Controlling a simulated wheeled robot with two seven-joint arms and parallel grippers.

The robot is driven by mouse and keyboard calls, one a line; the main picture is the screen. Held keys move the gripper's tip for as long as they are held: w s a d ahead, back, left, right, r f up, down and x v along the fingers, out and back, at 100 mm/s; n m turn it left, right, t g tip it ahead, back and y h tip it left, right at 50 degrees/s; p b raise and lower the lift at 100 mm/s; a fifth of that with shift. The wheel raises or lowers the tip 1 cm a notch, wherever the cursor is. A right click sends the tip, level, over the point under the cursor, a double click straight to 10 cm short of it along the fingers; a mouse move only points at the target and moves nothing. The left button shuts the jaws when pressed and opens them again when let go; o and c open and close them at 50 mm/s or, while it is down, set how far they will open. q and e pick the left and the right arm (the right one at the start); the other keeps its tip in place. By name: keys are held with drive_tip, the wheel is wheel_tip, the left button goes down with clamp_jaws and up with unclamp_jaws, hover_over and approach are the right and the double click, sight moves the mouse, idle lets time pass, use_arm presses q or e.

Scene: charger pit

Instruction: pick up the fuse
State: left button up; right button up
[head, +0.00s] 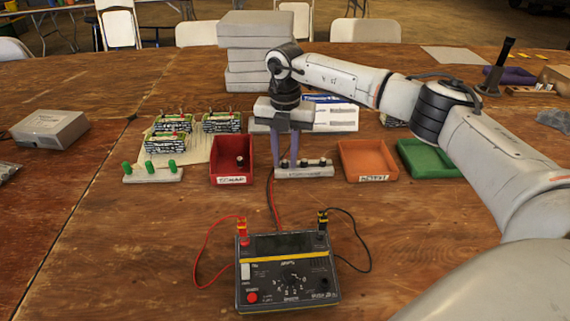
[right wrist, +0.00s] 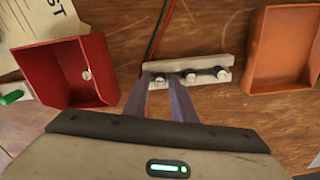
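A pale rack (head: 305,171) labelled on its front holds several dark-topped fuses in a row. In the right wrist view the rack (right wrist: 205,72) stands ahead of my right gripper (right wrist: 161,84). The leftmost fuse (right wrist: 160,82) shows between the two fingertips; a middle fuse (right wrist: 190,77) and a right fuse (right wrist: 222,74) stand clear of them. In the head view my right gripper (head: 284,160) points down at the left part of the rack, its purple-grey fingers apart. Contact with the fuse cannot be made out. My left gripper is not in view.
A red bin (head: 219,178) with a small dark piece in it stands just left of the rack. An orange bin (head: 368,158) and green bin (head: 429,158) stand right. A meter (head: 287,290) with red and black leads is in front. Green-pegged block (head: 151,175) sits left.

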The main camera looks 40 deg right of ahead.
sight(285, 161)
drive_tip(key=c, duration=0.5)
drive_tip(key=shift+o, duration=0.2)
wheel_tip(285, 161, up, 10)
drive_tip(key=shift+p, duration=0.35)
